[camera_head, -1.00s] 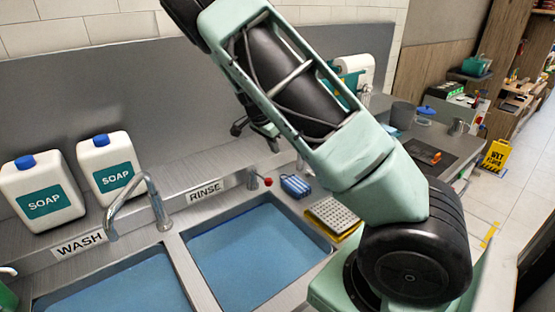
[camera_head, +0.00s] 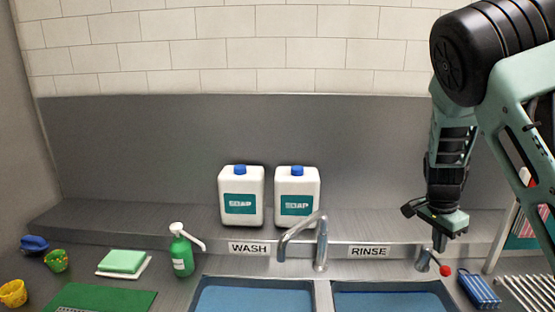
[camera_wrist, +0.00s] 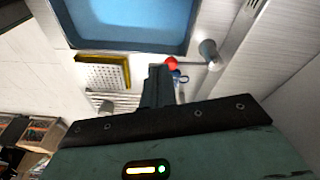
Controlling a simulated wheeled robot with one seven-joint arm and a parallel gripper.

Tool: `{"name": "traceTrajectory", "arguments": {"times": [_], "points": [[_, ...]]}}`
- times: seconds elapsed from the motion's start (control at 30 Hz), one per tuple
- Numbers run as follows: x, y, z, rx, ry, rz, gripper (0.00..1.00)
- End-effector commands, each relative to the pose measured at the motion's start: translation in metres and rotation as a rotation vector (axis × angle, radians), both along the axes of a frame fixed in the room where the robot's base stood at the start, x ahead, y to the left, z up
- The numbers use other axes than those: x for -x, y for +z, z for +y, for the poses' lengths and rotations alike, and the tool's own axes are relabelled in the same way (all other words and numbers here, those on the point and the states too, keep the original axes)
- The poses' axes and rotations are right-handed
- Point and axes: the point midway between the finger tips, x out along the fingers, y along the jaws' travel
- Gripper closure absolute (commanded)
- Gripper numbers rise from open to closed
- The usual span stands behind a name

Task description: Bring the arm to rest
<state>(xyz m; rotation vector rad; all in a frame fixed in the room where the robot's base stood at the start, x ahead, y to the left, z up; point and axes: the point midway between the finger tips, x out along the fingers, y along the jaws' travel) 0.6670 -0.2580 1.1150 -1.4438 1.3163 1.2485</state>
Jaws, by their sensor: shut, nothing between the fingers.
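My arm reaches in from the right of the head view, its black and pale green links bent so that the wrist hangs down. My gripper (camera_head: 440,240) points downward above the back of the counter, near the red-tipped lever (camera_head: 445,270) to the right of the RINSE label. In the wrist view my gripper (camera_wrist: 157,82) shows as a narrow dark pair of fingers, closed together and empty. The red tip (camera_wrist: 171,63) lies just beyond them there. I cannot tell the exact height of the fingers over the counter.
The wash basin (camera_head: 255,299) and rinse basin (camera_head: 390,300) lie in front. A green spray bottle (camera_head: 181,252) stands left.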

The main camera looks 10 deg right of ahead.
Motion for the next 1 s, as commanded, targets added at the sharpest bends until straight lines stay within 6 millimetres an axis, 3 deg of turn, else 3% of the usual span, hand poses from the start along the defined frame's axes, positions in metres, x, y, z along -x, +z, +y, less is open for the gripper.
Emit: {"name": "traceTrajectory", "arguments": {"times": [0.03,0.1,0.17,0.3,0.4,0.5,0.6,0.7,0.83,1.0], "points": [[0.006,-0.006,0.036,-0.063,0.108,0.011,1.0],[0.02,-0.008,0.086,-0.142,0.287,0.031,1.0],[0.035,-0.006,0.128,-0.199,0.45,0.043,1.0],[0.085,0.006,0.216,-0.294,0.869,0.062,1.0],[0.135,0.017,0.267,-0.323,1.205,0.07,1.0],[0.189,0.024,0.3,-0.307,1.541,0.083,1.0],[0.233,0.026,0.316,-0.263,1.812,0.102,1.0],[0.261,0.026,0.32,-0.218,1.99,0.122,1.0],[0.276,0.025,0.321,-0.185,2.094,0.137,1.0],[0.278,0.026,0.321,-0.183,2.105,0.14,1.0]]}}
